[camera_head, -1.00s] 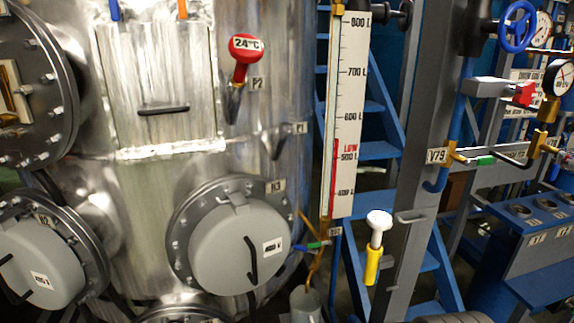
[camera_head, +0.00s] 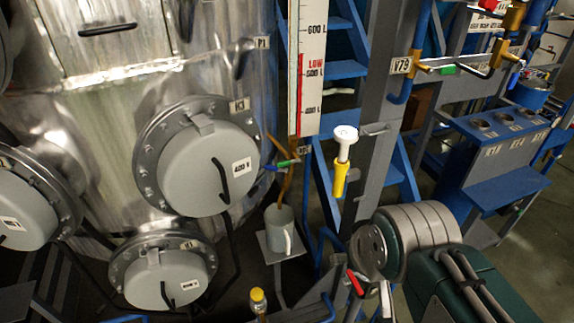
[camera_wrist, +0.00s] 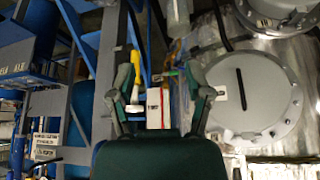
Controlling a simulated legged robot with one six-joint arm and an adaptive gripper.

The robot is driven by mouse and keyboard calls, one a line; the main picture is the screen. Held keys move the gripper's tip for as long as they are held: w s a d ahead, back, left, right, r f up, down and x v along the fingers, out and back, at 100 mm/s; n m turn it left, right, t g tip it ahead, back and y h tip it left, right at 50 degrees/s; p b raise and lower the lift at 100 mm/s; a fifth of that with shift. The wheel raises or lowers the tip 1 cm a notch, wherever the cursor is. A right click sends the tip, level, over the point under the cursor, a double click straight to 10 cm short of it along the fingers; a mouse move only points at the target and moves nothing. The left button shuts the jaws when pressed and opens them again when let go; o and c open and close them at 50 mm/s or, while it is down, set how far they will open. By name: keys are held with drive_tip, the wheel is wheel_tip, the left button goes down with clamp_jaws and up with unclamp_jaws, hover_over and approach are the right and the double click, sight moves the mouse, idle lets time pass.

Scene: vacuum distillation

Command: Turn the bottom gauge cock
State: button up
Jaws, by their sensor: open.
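The level gauge (camera_head: 308,80) is a tall white scale with a red LOW mark beside the steel tank. At its foot, the bottom gauge cock (camera_head: 282,164) has a small green and blue handle, with a brownish tube running down from it. In the wrist view, which looks turned over, a small green piece that seems to be this cock (camera_wrist: 171,73) shows between the finger ends. My gripper (camera_wrist: 160,82) is open and empty, its fingers spread on both sides of the white and red scale. It appears apart from the cock; the exact gap cannot be told.
The round tank hatch (camera_head: 207,168) is to the left. A grey post (camera_head: 376,120) and blue stairs (camera_head: 345,70) are to the right.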

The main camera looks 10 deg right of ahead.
drive_tip(key=shift+o, duration=0.9)
drive_tip(key=w+f+t, duration=0.1)
drive_tip(key=w+t, duration=0.1)
drive_tip(key=w, duration=1.1)
drive_tip(key=shift+d+f+t, duration=0.2)
drive_tip(key=shift+d+t, duration=0.2)
drive_tip(key=n+t+y, duration=0.1)
drive_tip(key=n+t, duration=0.1)
drive_tip(key=t, duration=0.4)
approach(285, 164)
drive_tip(key=s+d+r, duration=0.3)
drive_tip(key=s+r, duration=0.1)
wheel_tip(285, 164, down, 7)
drive_tip(key=w+a+t+y, duration=0.2)
drive_tip(key=t, duration=0.1)
drive_tip(key=w, duration=0.3)
drive_tip(key=w+a, duration=0.1)
drive_tip(key=w, duration=0.6)
drive_tip(key=shift+w+a+f, duration=0.15)
drive_tip(key=shift+w+a, duration=0.2)
drive_tip(key=shift+a, duration=0.05)
drive_tip(key=shift+s, duration=0.1)
drive_tip(key=c, duration=1.2)
